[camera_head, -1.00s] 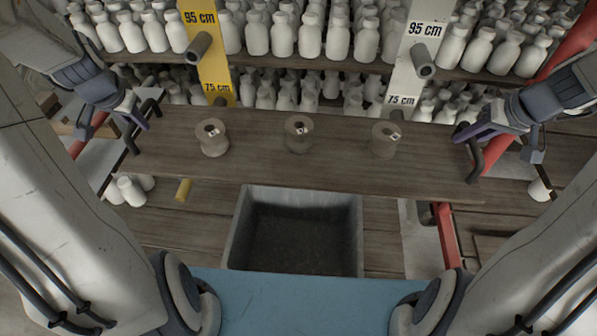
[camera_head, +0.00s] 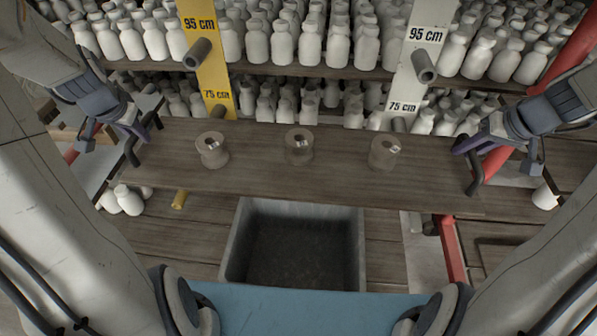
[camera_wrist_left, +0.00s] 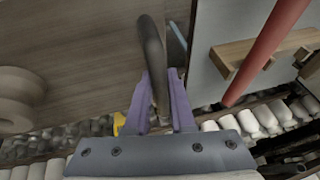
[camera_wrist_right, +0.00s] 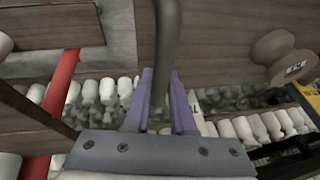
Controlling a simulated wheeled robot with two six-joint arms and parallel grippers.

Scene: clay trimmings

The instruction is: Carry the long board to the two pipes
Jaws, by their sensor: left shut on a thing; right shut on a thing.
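The long brown board (camera_head: 300,177) spans the middle of the head view, roughly level, with three spools (camera_head: 212,150) (camera_head: 299,146) (camera_head: 384,152) upright on it. My left gripper (camera_head: 140,131) is shut on the dark handle (camera_wrist_left: 152,50) at the board's left end. My right gripper (camera_head: 464,146) is shut on the dark handle (camera_wrist_right: 168,30) at its right end. Two upper pipes (camera_head: 198,54) (camera_head: 424,67) stick out by the 95 cm marks. Two lower pipes (camera_head: 216,113) (camera_head: 399,124), by the 75 cm marks, show just beyond the board's far edge.
The pipes stand on a yellow strip (camera_head: 213,78) and a white strip (camera_head: 408,82) before shelves of white bottles (camera_head: 311,43). A grey bin (camera_head: 232,246) lies below the board.

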